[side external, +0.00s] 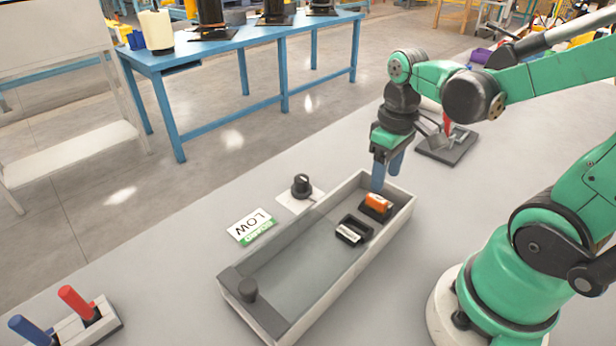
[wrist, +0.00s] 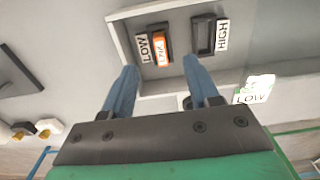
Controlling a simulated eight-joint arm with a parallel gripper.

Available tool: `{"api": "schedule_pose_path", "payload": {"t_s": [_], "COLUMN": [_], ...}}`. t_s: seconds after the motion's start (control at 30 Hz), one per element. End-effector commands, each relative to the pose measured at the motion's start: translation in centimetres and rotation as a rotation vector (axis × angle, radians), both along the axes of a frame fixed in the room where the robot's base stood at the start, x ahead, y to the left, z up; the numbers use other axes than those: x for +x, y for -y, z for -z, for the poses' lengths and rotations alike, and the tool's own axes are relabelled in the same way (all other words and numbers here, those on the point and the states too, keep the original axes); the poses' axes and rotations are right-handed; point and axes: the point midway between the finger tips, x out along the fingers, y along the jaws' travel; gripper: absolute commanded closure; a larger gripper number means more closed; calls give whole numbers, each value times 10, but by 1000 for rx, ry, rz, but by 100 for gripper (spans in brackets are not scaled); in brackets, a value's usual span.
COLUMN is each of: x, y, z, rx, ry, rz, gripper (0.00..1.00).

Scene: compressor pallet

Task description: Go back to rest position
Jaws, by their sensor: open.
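My gripper (side external: 388,178) hangs over the far end of the long grey tray (side external: 303,294), its blue fingers pointing down. In the wrist view its two fingers (wrist: 160,66) are apart with nothing between them.
A black knob (side external: 302,185) on a white plate and a LOW card (side external: 251,227) lie left of the tray. Red (side external: 75,301) and blue (side external: 27,328) handles stand at the lower left. A dark plate fixture (side external: 447,147) lies behind my gripper. Free space shows above the tray.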

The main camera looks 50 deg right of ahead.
Motion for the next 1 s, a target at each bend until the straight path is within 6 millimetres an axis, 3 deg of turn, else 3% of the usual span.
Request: {"api": "schedule_pose_path", "payload": {"t_s": [0.43,0.8,1.0], "x": [2,36,41], "y": [-4,-61,-73], "z": [-4,-41,-51], "rx": [-9,-25,1], "ry": [30,519,622], "rz": [-2,-7,-1], "gripper": [46,46,46]}}
